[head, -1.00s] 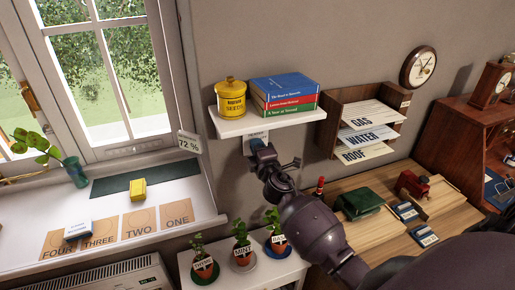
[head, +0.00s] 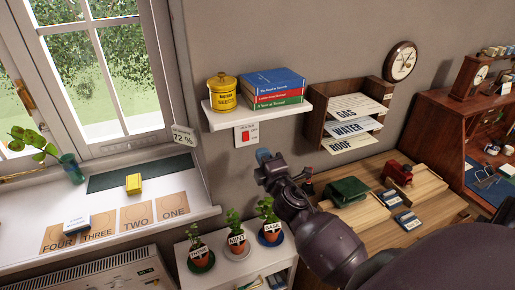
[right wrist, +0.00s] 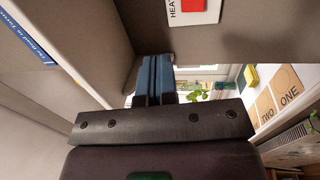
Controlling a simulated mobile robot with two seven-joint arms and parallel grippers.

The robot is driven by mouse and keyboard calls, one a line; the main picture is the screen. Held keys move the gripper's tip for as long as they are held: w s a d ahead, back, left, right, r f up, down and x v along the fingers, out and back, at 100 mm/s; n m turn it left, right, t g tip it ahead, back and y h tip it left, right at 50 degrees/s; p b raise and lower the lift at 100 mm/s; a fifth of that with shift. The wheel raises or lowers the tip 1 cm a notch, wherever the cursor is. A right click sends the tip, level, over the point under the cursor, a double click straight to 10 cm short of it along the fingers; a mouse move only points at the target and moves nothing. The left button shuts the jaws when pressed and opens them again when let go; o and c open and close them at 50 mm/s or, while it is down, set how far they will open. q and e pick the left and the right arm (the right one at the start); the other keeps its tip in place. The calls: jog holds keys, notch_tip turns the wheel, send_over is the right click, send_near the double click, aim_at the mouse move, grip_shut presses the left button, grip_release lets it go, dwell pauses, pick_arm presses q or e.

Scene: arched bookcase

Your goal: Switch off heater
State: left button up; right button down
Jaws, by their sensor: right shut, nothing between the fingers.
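The heater switch (head: 246,134) is a white plate with a red rocker, on the wall just under the small shelf. In the right wrist view the red switch (right wrist: 193,6) shows at the top edge, with part of its label reading "HEAT". My right gripper (head: 264,156) is shut and empty, below and right of the switch plate and apart from it. Its blue fingertips (right wrist: 154,76) are together in the right wrist view. A white grilled unit (head: 105,272), apparently the heater, stands below the window sill at lower left. My left gripper is not in view.
The shelf (head: 225,119) above the switch holds a yellow tin (head: 222,91) and books (head: 275,90). Three potted herbs stand below on a white cabinet (head: 245,268). A letter rack (head: 318,112) is to the right, above a wooden desk.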

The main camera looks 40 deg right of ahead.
jog(key=shift+s+a+r, duration=0.1)
jog(key=shift+s+a, duration=0.1)
jog(key=shift+s, duration=0.55)
jog(key=s+a+f+m+g+y, duration=0.2)
jog(key=s+a+f+m+g, duration=0.1)
jog(key=s+f+m, duration=0.4)
jog(key=s+a+f+m+g+y, duration=0.2)
jog(key=s+a+f+m+g, duration=0.2)
jog(key=s+f, duration=0.9)
jog(key=a+f+m, duration=0.2)
jog(key=m, duration=0.1)
jog(key=shift+s, duration=0.35)
